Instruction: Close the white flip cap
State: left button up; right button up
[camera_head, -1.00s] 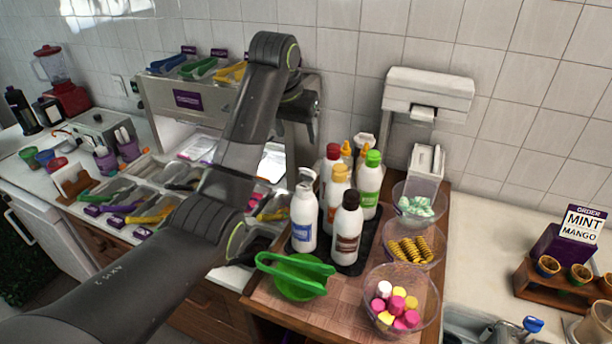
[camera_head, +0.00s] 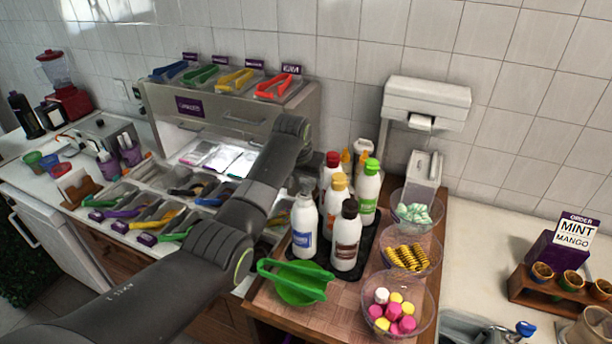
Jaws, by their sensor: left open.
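A white bottle with a blue label (camera_head: 304,228) stands upright at the left front of the bottle group. Its top, the white flip cap (camera_head: 307,187), looks greyish and shaded. Whether the cap is open or shut is too small to tell. My left arm reaches in from the lower left, and its end is just above and behind this bottle's top. My left gripper (camera_head: 303,164) is open and mostly hidden behind its own arm link. I cannot tell whether it touches the cap. My right gripper is not in view.
Several other bottles with brown, yellow, green and red caps crowd close on the dark tray (camera_head: 368,249). Green tongs (camera_head: 295,282) lie in front. Bowls of toppings, including a pink and yellow one (camera_head: 398,306), stand to the right. A steel cabinet (camera_head: 238,110) stands behind the arm.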

pick_arm(q)
jog(key=shift+f, duration=0.15)
jog(key=c, duration=1)
jog(key=shift+o, duration=0.2)
